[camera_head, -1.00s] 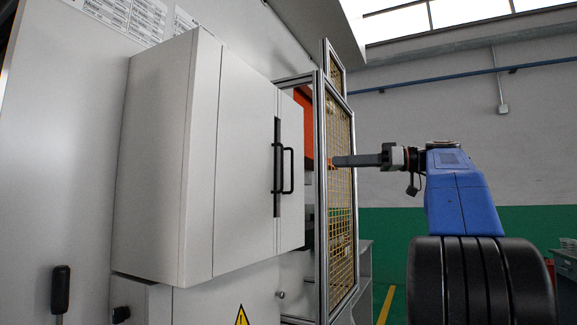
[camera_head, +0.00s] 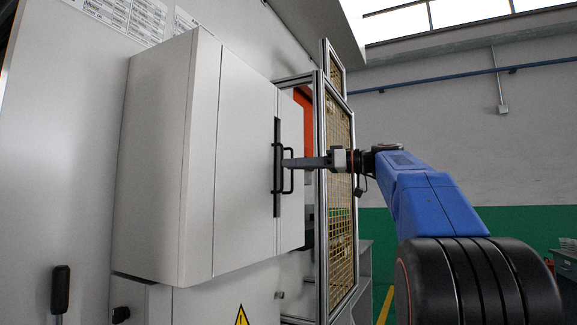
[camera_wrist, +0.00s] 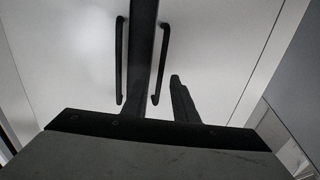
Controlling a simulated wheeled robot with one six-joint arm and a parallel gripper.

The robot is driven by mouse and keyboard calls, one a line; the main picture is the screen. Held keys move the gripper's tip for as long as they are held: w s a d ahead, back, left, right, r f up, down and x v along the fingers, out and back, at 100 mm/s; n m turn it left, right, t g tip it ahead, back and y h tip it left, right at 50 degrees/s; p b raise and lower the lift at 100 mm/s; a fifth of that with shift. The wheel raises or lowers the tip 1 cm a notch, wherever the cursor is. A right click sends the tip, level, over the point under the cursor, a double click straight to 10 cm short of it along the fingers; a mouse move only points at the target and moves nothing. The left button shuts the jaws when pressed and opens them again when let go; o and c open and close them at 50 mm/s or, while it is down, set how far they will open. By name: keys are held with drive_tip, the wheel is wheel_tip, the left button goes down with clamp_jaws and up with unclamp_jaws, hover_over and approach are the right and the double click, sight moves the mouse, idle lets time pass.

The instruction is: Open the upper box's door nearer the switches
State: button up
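The upper box (camera_head: 155,165) is a light grey cabinet on the wall, with two doors meeting at a dark vertical strip. A black bar handle stands on each side of the strip: the left handle (camera_wrist: 121,60) and the right handle (camera_wrist: 161,62) in the wrist view. My gripper (camera_head: 288,162) is at the handles in the head view. In the wrist view my gripper (camera_wrist: 161,88) is open, with the right handle appearing between its fingers. The left finger blends with the dark strip, and contact cannot be told. Both doors look shut. I cannot identify the switches for certain.
A metal-framed yellow mesh guard (camera_head: 340,200) stands just right of the box, close to my arm. A lower cabinet (camera_head: 140,300) is under the box, and a black lever-like part (camera_head: 61,290) is at lower left. Floor space shows at the right.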

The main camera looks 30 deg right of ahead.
drive_tip(key=shift+x, duration=1.1)
clamp_jaws()
idle(0.8)
